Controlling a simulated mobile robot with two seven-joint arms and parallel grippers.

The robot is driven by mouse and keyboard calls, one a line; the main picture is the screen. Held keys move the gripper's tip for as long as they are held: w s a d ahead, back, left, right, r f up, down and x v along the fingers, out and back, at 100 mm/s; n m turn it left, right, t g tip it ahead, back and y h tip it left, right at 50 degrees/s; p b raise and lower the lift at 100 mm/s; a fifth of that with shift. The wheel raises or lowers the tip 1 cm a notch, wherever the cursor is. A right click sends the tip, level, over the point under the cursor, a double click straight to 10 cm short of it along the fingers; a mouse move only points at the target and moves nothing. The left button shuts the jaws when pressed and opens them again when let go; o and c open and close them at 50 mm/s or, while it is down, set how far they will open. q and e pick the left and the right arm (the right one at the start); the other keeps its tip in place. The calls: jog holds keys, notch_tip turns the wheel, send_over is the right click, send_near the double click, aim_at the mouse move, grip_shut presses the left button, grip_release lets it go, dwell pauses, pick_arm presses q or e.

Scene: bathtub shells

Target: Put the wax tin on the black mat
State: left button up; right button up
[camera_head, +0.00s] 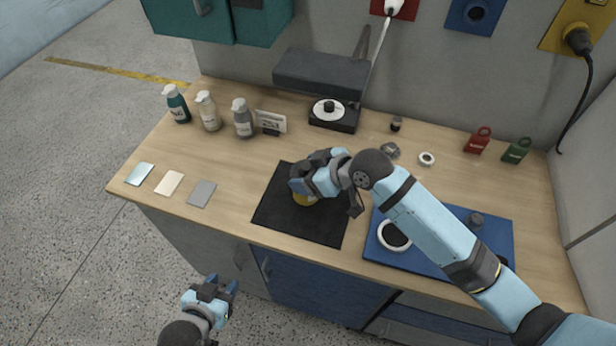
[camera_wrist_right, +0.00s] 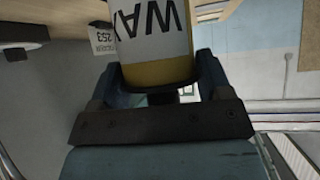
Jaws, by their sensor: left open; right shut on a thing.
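The wax tin (camera_wrist_right: 155,45), with a white label reading WAX and a yellow band, is between the fingers of my right gripper (camera_wrist_right: 155,82) in the right wrist view. In the head view, the tin's yellow part (camera_head: 304,200) shows under the right gripper (camera_head: 304,186), over the black mat (camera_head: 290,226). The arm hides part of the mat. I cannot tell whether the tin touches the mat. My left gripper (camera_head: 221,288) is open and empty, low in front of the counter.
A blue tray (camera_head: 420,258) with a white ring (camera_head: 394,236) lies right of the mat. Sample plates, including a grey one (camera_head: 202,193), lie to the left. Bottles (camera_head: 243,118), a card (camera_head: 271,121) and a black device (camera_head: 335,115) stand behind. Counter between plates and bottles is clear.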

jog(key=shift+f, duration=1.1)
jog(key=shift+f, duration=0.15)
jog(key=o, duration=1.8)
jog(key=v, duration=1.2)
jog(key=shift+b, duration=0.45)
jog(key=shift+s, duration=0.1)
